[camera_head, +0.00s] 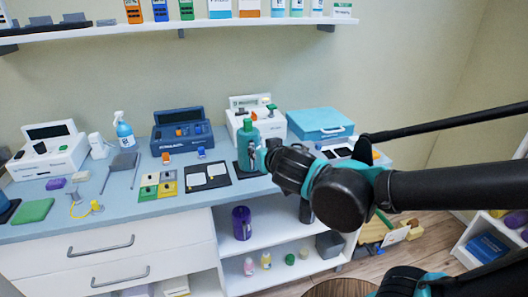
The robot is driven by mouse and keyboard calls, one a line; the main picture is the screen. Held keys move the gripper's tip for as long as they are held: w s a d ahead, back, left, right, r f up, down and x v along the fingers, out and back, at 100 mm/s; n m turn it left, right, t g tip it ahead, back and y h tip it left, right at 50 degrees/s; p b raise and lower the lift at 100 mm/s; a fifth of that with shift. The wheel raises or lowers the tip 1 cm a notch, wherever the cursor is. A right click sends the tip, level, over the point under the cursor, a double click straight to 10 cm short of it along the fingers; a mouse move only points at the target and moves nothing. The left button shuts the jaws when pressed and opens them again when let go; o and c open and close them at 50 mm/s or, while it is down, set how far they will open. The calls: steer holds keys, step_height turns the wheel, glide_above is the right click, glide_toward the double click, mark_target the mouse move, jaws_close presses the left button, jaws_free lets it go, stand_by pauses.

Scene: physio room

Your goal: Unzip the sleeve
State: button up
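A flat teal case (320,122) with a pale handle or tab on its front lies at the right end of the counter. It may be the sleeve; I cannot make out a zip or its state. Another dark flat item with white patches (338,153) lies in front of it, partly hidden by my arm. My gripper (262,157) is at the end of the arm reaching in from the right, left of the teal case and in front of a green bottle (247,140). Its fingers are small and overlap the bottle, so their opening and any contact are unclear.
The blue counter (118,205) holds a white device (48,158), a dark blue device (181,132), a spray bottle (124,132) and coloured pads (158,185). A wall shelf (180,25) runs above. Below are drawers (110,252) and open shelves with a purple container (241,223).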

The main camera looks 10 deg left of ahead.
steer(key=shift+v, duration=1.1)
steer(key=w+d+f+m+g+h, duration=0.1)
steer(key=w+d+f+m+h, duration=0.15)
steer(key=d+f, duration=0.55)
steer(key=w+d+f+m+g+h, duration=0.1)
steer(key=w+d+f+h, duration=0.3)
steer(key=d, duration=0.8)
steer(key=s+d+f+m+g, duration=0.1)
steer(key=s+d+f+g, duration=0.1)
steer(key=s+d+f, duration=0.2)
steer(key=s+d+f+m+g, duration=0.1)
steer(key=s+d+f+g, duration=0.2)
steer(key=d+f, duration=0.3)
steer(key=s+d, duration=0.1)
steer(key=d, duration=0.4)
steer(key=shift+f+m, duration=0.35)
steer(key=shift+f, duration=0.05)
